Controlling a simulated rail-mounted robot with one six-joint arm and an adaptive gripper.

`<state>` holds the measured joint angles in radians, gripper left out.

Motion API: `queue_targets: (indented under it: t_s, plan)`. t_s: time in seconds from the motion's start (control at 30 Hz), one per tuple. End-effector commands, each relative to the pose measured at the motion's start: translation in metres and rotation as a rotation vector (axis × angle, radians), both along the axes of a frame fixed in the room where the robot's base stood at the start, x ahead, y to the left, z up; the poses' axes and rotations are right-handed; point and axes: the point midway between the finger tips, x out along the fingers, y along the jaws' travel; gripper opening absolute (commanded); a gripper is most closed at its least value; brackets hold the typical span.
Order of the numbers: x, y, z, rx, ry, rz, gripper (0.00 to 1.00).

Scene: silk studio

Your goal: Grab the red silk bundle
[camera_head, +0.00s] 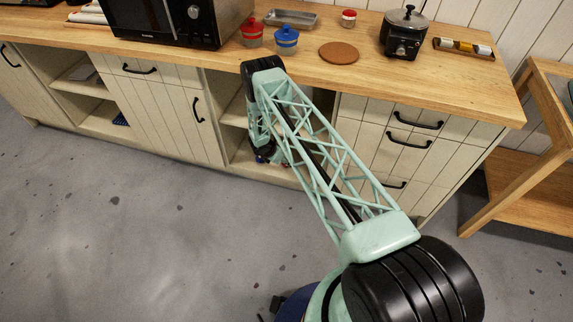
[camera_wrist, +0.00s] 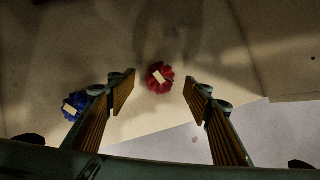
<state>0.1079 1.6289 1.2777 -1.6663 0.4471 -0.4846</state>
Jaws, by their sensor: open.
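The red silk bundle (camera_wrist: 159,77) shows in the wrist view, with a pale label on top. It lies on a cream shelf surface (camera_wrist: 60,40), a little beyond and between the fingertips of my gripper (camera_wrist: 159,82). My gripper is open and empty, one finger on each side of the bundle in the picture, with no contact visible. A blue bundle (camera_wrist: 73,105) with a pale label lies left of the left finger and is partly covered by it. In the head view my arm hides most of the low shelf where my gripper is.
On the counter (camera_head: 370,75) stand a microwave (camera_head: 165,20), a red jar (camera_head: 251,33), a blue jar (camera_head: 286,41), a round cork mat (camera_head: 339,53) and a black cooker (camera_head: 404,36). Drawers (camera_head: 412,140) flank the shelf opening. A wooden cart (camera_head: 535,205) stands at right.

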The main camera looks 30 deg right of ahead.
Motion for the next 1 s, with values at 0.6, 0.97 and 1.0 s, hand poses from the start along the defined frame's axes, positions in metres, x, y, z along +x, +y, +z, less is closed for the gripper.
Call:
queue_targets:
  t_s: [0.6,0.97,1.0]
  plan:
    - [0.007,-0.017,-0.032,0.001,0.001,-0.001,0.46]
    - [0.007,-0.017,-0.032,0.0,0.0,-0.001,0.46]
    - [0.007,-0.017,-0.032,0.0,0.0,-0.001,0.44]
